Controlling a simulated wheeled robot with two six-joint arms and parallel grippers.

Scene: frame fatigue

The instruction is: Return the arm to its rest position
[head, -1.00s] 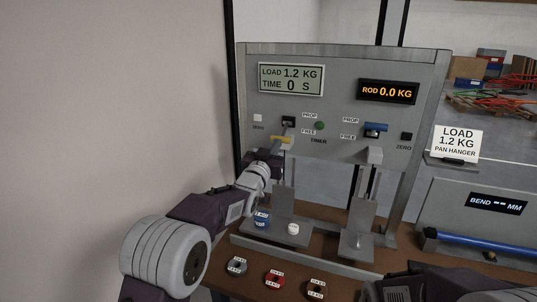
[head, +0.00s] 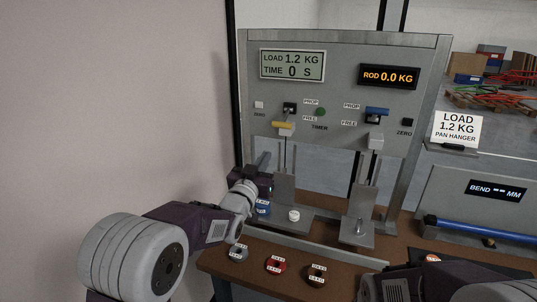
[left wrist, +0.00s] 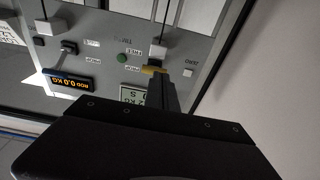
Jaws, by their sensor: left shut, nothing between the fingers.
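My left gripper (head: 264,160) is shut and empty in the head view. It is in front of the grey test panel (head: 345,50), below and left of the yellow lever (head: 283,125), apart from it. In the left wrist view, which shows the panel upside down, the shut fingers (left wrist: 160,92) overlap the picture just by the yellow lever (left wrist: 153,70). My left arm reaches in from the lower left. Part of my right arm shows at the lower right of the head view, but its gripper does not show.
A blue weight (head: 263,209) and a white piece (head: 294,215) stand by the panel's foot, close below my left gripper. Grey (head: 238,253), red (head: 275,264) and dark (head: 316,275) weights lie along the front. A blue lever (head: 377,111) is at right. A plain wall borders the left.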

